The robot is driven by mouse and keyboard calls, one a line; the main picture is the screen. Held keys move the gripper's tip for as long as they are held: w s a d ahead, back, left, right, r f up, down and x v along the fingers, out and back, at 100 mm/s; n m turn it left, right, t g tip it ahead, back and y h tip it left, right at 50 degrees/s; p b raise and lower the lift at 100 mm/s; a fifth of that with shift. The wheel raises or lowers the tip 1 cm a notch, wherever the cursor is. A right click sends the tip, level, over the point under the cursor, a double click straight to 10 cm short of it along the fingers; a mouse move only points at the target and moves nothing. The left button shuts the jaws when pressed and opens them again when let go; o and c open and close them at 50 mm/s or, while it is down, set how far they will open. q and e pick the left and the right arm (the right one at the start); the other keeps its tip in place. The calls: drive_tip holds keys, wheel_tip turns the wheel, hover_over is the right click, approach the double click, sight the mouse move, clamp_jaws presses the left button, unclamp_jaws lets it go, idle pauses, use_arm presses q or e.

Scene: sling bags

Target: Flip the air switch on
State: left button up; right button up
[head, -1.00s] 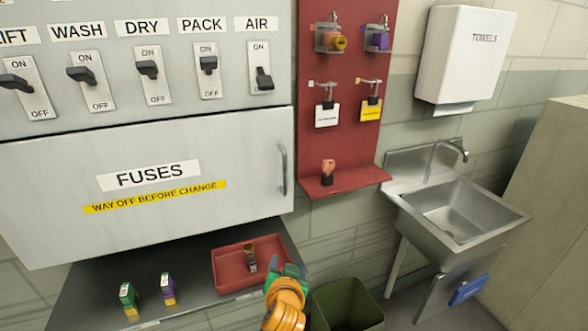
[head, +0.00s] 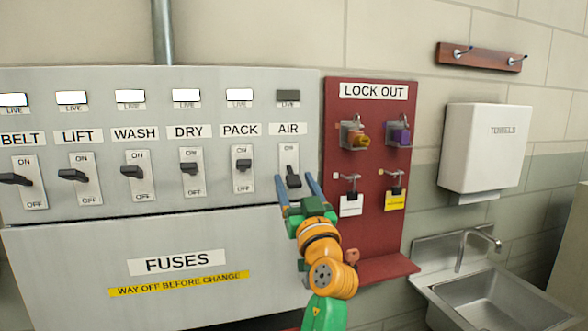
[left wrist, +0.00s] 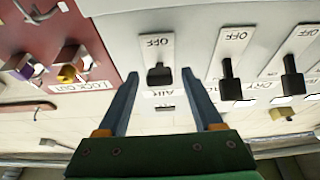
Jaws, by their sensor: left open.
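The AIR switch (head: 293,179) is at the right end of the switch row on the grey panel. Its black lever points down toward OFF, and the lamp above it (head: 288,96) is dark. My left gripper (head: 296,184) is open, with its two blue fingers reaching up on either side of the AIR lever. In the left wrist view, which is upside down, the AIR lever (left wrist: 160,75) stands between the spread fingers (left wrist: 160,88); I cannot tell that either finger touches it. My right gripper is not in view.
The PACK switch (head: 243,168) is just left of AIR, with other levers beyond it, their lamps lit white. The red lockout board (head: 372,235) with padlocks and tags is close on the right. A towel dispenser (head: 485,150) and sink (head: 490,300) stand farther right.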

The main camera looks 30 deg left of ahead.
sight(290, 166)
use_arm(q)
drive_tip(key=shift+x, duration=0.75)
drive_tip(key=shift+d+f, duration=0.1)
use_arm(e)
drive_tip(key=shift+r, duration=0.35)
use_arm(q)
drive_tip(key=shift+s, duration=0.1)
clamp_jaws()
wheel_tip(290, 166, up, 2)
drive_tip(key=g+h+p, duration=0.1)
drive_tip(key=p, duration=0.2)
drive_tip(key=g+h+p, duration=0.1)
drive_tip(key=h+p, duration=0.1)
drive_tip(key=p, duration=0.2)
drive_tip(key=shift+s+d+r, duration=0.1)
drive_tip(key=shift+d+r, duration=0.1)
drive_tip(key=shift+r+g+h+p, duration=0.2)
drive_tip(key=shift+g+h+p, duration=0.15)
drive_tip(key=shift+g+h, duration=0.4)
drive_tip(key=g+h, duration=0.1)
drive_tip(key=r+g+h, duration=0.1)
drive_tip(key=g+h, duration=0.1)
drive_tip(key=h, duration=0.1)
drive_tip(key=shift+w+a+r+g, duration=0.2)
drive_tip(key=shift+a+r+g, duration=0.1)
drive_tip(key=shift+g, duration=0.05)
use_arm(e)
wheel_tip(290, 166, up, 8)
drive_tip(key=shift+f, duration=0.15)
